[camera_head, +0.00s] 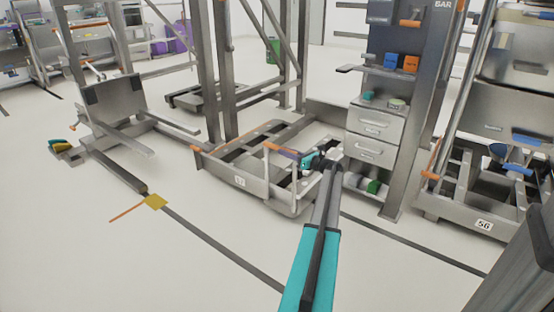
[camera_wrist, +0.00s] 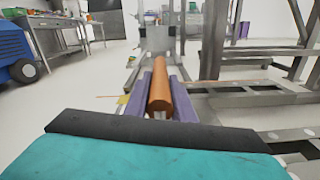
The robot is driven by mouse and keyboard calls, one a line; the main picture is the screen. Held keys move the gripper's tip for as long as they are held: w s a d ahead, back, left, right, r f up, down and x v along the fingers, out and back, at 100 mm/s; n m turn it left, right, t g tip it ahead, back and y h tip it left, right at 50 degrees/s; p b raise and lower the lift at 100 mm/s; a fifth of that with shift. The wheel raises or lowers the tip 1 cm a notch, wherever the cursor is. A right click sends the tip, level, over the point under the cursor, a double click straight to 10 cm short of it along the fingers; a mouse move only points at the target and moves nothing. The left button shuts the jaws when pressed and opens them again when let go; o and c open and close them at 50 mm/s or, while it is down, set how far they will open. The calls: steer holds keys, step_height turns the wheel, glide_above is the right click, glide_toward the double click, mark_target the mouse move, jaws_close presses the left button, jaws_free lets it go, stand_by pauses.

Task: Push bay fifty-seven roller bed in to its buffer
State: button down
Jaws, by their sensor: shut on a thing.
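The roller bed (camera_head: 222,172) is a low grey metal frame with dark slots, standing in the bay between upright posts. The number on its small white plate (camera_head: 239,182) is too small to read surely. An orange handle bar (camera_head: 271,147) runs across raised posts at its near right end. My gripper (camera_head: 288,153) is shut on this handle. In the wrist view, the orange bar (camera_wrist: 160,92) lies lengthwise between the two purple fingers of my gripper (camera_wrist: 160,95). The far part of the bed is partly hidden by posts.
A drawer cabinet with shelves (camera_head: 374,125) stands close right of the bed. Another bed marked 56 (camera_head: 440,207) is farther right. A grey stand (camera_head: 110,105) is at left. A yellow floor marker (camera_head: 155,202) lies on the dark line. The floor in front is clear.

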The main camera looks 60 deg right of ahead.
steer(key=shift+s+d+f+b, duration=0.1)
steer(key=shift+s+d+b, duration=0.25)
steer(key=shift+d, duration=0.25)
steer(key=c, duration=1.5)
jaws_free()
steer(key=shift+c, duration=0.2)
steer(key=shift+w+a, duration=0.1)
steer(key=shift+w, duration=0.05)
steer(key=shift+s+a+r+p, duration=0.1)
steer(key=shift+s+r+p, duration=0.1)
steer(key=shift+s+p, duration=0.35)
steer(key=s+p, duration=0.3)
steer(key=s, duration=0.9)
steer(key=shift+s+a+f+p, duration=0.15)
steer(key=shift+s+a+p, duration=0.2)
steer(key=shift+a, duration=0.1)
